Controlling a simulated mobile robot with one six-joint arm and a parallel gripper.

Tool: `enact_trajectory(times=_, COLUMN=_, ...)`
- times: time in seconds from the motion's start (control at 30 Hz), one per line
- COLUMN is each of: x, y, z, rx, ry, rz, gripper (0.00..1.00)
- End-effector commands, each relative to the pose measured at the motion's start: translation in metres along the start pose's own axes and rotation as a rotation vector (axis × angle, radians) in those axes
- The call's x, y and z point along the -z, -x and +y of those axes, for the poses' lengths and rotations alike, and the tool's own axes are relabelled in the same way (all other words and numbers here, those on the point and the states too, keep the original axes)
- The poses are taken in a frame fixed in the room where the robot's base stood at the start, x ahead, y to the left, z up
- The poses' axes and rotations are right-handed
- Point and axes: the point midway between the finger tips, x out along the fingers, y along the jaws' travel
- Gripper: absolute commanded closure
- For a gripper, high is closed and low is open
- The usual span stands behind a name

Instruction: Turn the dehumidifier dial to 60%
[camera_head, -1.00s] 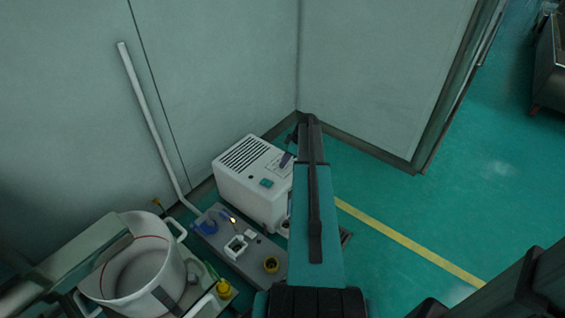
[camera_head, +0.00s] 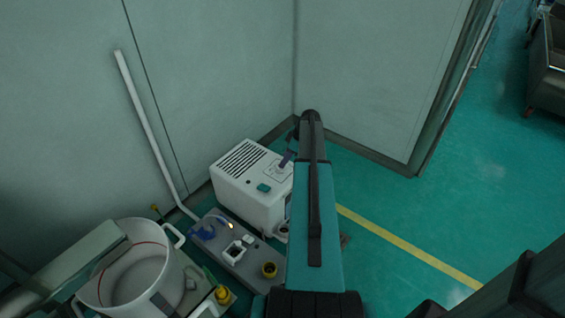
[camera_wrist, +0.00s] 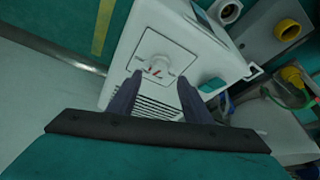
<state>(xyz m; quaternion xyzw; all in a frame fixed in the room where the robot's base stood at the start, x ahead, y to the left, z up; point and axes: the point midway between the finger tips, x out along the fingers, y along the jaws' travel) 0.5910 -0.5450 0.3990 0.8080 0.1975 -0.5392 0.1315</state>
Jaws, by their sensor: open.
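The dehumidifier is a white box (camera_head: 247,205) with a slotted vent on top, standing by the wall corner. In the wrist view its top (camera_wrist: 128,52) fills the middle. The round white dial (camera_wrist: 157,68) sits on a square plate with small red marks beside it; its setting is too small to read. My gripper (camera_wrist: 159,77) is open, its two dark purple fingers apart on either side of the dial's near edge. Whether they touch it I cannot tell. In the head view one fingertip shows over the dial panel (camera_head: 275,171), and my arm hides the box's right side.
A teal square (camera_head: 264,188) is on the box top. A white pot (camera_head: 130,275) stands at lower left.

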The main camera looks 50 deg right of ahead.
Motion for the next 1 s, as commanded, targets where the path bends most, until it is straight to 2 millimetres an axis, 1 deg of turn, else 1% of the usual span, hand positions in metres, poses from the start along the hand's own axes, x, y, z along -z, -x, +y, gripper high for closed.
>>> enact_trajectory(times=0.03, x=0.0, y=0.011, z=0.0, rx=-0.002, ry=0.0, rz=0.0, gripper=0.55)
enact_trajectory(times=0.2, x=0.001, y=0.038, z=-0.001, rx=-0.002, ry=0.0, rz=0.001, gripper=0.55)
enact_trajectory(times=0.4, x=0.0, y=0.068, z=-0.001, rx=-0.001, ry=0.0, rz=0.001, gripper=0.55)
enact_trajectory(times=0.5, x=0.0, y=0.077, z=-0.001, rx=0.0, ry=0.0, rz=0.001, gripper=0.55)
enact_trajectory(times=0.7, x=0.0, y=0.086, z=-0.001, rx=0.001, ry=0.001, rz=0.001, gripper=0.55)
enact_trajectory(times=1.0, x=0.0, y=0.086, z=-0.001, rx=0.001, ry=0.001, rz=0.001, gripper=0.55)
